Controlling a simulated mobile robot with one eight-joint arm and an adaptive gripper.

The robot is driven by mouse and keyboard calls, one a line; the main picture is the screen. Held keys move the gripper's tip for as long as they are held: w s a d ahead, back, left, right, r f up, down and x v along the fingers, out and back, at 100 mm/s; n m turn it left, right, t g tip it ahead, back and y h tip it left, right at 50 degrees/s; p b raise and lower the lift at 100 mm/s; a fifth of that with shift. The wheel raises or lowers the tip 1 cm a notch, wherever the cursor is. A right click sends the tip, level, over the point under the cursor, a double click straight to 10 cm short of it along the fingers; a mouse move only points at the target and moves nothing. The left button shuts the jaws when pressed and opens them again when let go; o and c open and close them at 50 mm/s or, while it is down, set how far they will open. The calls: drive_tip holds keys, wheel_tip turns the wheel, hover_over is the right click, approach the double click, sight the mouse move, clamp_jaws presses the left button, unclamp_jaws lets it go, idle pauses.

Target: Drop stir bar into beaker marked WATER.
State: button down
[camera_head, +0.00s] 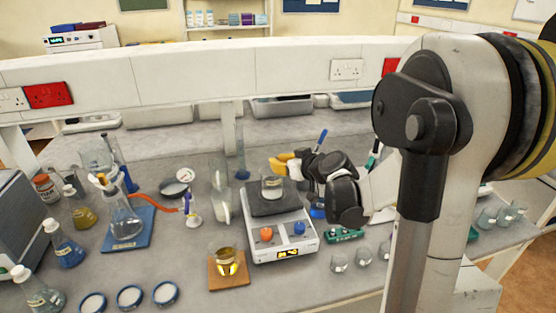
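A small glass beaker (272,187) with pale contents and a light label stands on the dark top of a white hotplate stirrer (282,238). I cannot read its label. Another glass beaker (227,262), with yellow contents, stands on a brown tile (212,283) in front. My gripper (284,164) comes in from the right, black with a yellow part at its left end. It appears just behind and above the beaker on the stirrer. Its fingertips are too small and overlapped to tell open from shut. I cannot make out a stir bar.
A conical flask (125,222) stands on a blue mat (128,240) with an orange tube. Tall glassware (220,190) stands left of the stirrer. Petri dishes (130,296) lie front left. Small empty beakers (339,262) stand right of the stirrer. Some bench is clear before the stirrer.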

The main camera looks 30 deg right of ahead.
drive_tip(key=c, duration=1.5)
unclamp_jaws()
drive_tip(key=v, duration=1.2)
drive_tip(key=s+a+f+g+y+b, duration=0.1)
drive_tip(key=s+a+f+g, duration=0.15)
drive_tip(key=a, duration=0.45)
drive_tip(key=s+a+f+g, duration=0.15)
drive_tip(key=s+a, duration=0.25)
drive_tip(key=a, duration=0.4)
drive_tip(key=s+a+f, duration=0.1)
drive_tip(key=s, duration=0.2)
drive_tip(key=s+a+g+h, duration=0.1)
drive_tip(key=s+a, duration=0.1)
drive_tip(key=s, duration=0.1)
drive_tip(key=s+a+f+m+g+h+b, duration=0.1)
drive_tip(key=s, duration=0.2)
drive_tip(key=shift+s+a+f, duration=0.2)
drive_tip(key=shift+s+f, duration=0.15)
